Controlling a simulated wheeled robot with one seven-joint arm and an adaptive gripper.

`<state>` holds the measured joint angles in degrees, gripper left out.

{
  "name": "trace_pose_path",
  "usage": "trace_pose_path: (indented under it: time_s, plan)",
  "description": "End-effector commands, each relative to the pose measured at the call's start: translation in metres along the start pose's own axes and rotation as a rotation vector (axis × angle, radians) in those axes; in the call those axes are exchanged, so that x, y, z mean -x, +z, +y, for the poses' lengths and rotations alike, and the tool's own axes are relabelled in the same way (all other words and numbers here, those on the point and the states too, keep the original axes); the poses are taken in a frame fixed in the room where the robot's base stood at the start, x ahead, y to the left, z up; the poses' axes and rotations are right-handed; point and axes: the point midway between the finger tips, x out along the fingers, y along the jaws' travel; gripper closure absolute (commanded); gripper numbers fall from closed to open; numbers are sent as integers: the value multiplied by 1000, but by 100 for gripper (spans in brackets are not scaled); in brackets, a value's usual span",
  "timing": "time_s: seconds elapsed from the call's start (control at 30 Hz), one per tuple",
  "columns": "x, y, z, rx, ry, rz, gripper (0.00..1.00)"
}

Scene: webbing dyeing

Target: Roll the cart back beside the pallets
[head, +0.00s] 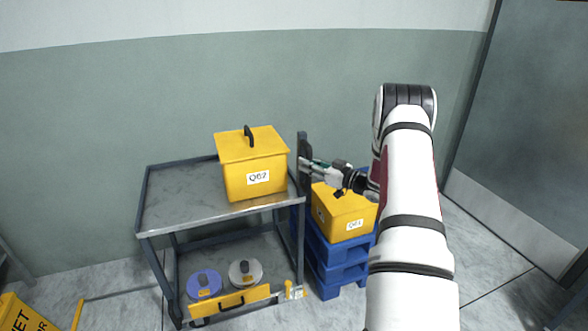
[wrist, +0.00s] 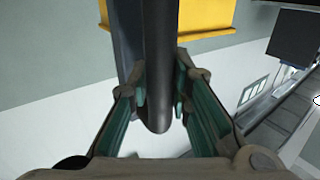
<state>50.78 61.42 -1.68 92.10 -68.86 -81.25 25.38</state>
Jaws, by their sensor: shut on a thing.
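The cart (head: 180,205) is a dark-framed metal trolley with a grey top and a lower shelf, standing near the wall. My gripper (head: 308,166) is at the upright handle (head: 303,148) on the cart's right end. In the wrist view my gripper (wrist: 160,100) has its fingers on both sides of the dark handle bar (wrist: 158,60) and is shut on it. The blue pallets (head: 335,270) are stacked just right of the cart, partly hidden by my arm. A yellow box (head: 342,215) with a white label sits on them.
A yellow lidded box (head: 250,170) labelled Q62 stands on the cart's top. The lower shelf holds a blue disc (head: 204,285) and a grey disc (head: 245,273). A yellow wet-floor sign (head: 22,315) is at the lower left. A grey door (head: 530,130) is at right, with clear floor before it.

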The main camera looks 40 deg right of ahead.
Motion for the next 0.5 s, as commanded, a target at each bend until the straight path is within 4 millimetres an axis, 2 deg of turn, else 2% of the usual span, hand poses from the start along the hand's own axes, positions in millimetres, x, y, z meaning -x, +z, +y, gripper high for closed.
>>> trace_pose_path:
  time_s: [0.2,0.5]
  plan:
    - [6,0,10,-1,-3,0,100]
    - [9,0,14,0,3,0,100]
